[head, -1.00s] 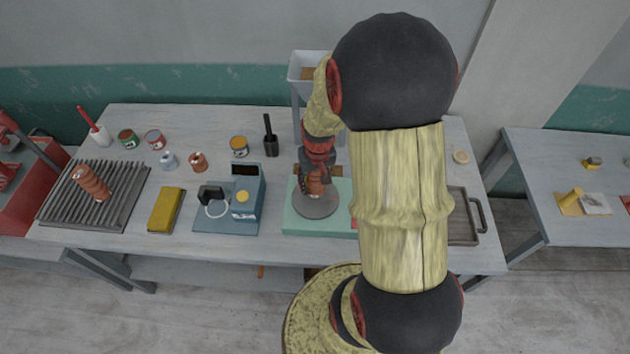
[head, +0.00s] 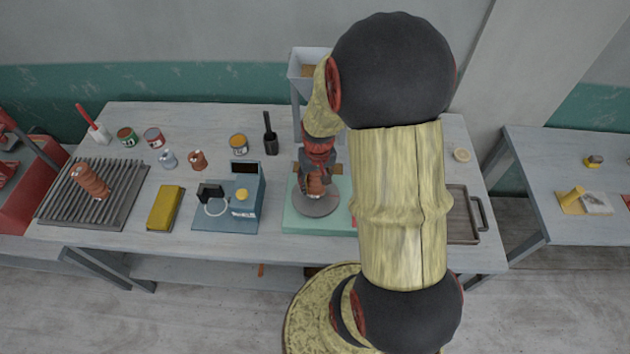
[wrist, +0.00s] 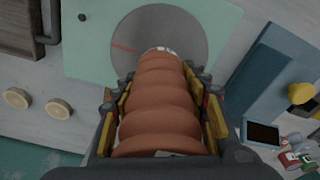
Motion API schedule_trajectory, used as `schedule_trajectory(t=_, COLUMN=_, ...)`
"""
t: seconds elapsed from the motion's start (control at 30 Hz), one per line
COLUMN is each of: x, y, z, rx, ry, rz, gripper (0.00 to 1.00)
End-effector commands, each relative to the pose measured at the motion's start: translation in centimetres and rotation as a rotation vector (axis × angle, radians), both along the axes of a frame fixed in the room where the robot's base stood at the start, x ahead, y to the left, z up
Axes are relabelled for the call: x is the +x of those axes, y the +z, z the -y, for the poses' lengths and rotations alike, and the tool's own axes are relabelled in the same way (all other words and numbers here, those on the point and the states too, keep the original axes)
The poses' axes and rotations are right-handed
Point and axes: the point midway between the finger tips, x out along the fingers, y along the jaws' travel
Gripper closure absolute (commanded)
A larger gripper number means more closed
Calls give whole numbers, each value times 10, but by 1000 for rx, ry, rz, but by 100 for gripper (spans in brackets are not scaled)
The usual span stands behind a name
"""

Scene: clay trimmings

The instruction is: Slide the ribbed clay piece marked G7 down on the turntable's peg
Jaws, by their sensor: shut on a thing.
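My gripper (head: 315,178) is shut on a ribbed red-brown clay piece (wrist: 160,108) and holds it over the turntable (head: 318,207). In the wrist view my gripper (wrist: 162,95) has yellow pads on both sides of the ribs. The piece's far end lies in front of the grey turntable disc (wrist: 190,35), which carries a red line. A small white mark shows at that end, but I cannot read it. The peg is hidden, so I cannot tell whether the piece is around it. Another ribbed clay piece (head: 90,180) lies on the slatted rack at the left.
The turntable sits on a pale green base (head: 293,222). A blue device (head: 247,205) with a yellow knob stands just left of it. A hopper on legs (head: 308,68) stands behind, and a tray (head: 463,235) lies at right. My arm hides part of the table.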

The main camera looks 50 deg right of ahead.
Motion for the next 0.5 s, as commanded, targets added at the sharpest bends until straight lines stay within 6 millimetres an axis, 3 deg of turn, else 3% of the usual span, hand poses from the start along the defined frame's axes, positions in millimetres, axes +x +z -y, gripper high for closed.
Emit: schedule_trajectory(t=0.5, x=1, y=-6, z=0, rx=-1, ry=0, rz=2, gripper=100)
